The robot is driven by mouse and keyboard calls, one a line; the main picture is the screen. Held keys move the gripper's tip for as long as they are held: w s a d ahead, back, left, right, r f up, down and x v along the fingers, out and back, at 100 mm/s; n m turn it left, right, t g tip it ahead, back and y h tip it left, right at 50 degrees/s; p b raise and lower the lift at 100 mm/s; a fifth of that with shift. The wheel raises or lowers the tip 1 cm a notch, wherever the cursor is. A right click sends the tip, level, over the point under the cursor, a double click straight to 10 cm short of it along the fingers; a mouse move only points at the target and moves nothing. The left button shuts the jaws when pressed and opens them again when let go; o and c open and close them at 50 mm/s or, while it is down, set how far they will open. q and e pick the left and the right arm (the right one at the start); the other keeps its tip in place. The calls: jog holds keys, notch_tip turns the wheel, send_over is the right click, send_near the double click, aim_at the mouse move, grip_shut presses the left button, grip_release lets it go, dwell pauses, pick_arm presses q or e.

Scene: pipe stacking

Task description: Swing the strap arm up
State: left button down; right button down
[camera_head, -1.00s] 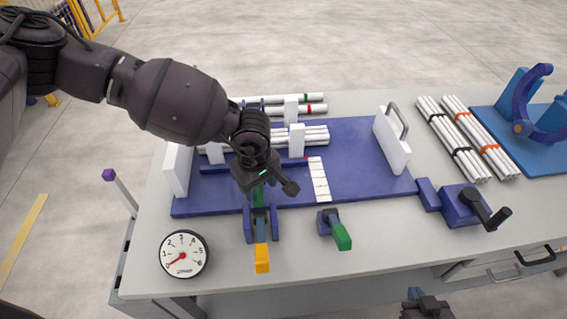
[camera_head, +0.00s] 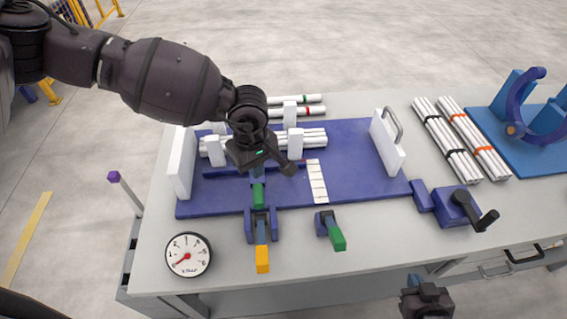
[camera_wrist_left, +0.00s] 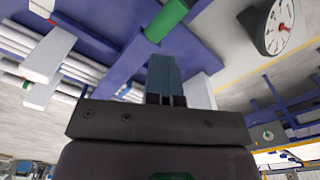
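A bar with a green grip (camera_head: 258,195) lies at the front of the blue fixture, above the bracket that carries an orange-tipped lever (camera_head: 262,258). I take it for the strap arm, though I cannot be sure. My left gripper (camera_head: 258,170) is just behind the green grip, below the bundled white pipes (camera_head: 315,138). In the left wrist view the left fingers (camera_wrist_left: 165,68) look closed together and empty, and the green grip (camera_wrist_left: 166,20) is beyond their tips, apart from them. My right gripper (camera_head: 427,300) is low at the front edge, its fingers unclear.
A short green-handled lever (camera_head: 337,238) stands right of the bracket. A round gauge (camera_head: 188,254) lies at the front left. A crank box (camera_head: 455,208) is at the right. More pipe bundles (camera_head: 470,140) and a blue stand (camera_head: 535,110) are farther right.

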pick_arm(q)
jog(key=w+r+p, duration=0.3)
jog(key=r, duration=0.6)
jog(key=shift+w+a+r+p, duration=0.2)
jog(key=shift+r+p, duration=0.2)
jog(key=c, duration=1.9)
grip_release()
jog(key=o, duration=1.2)
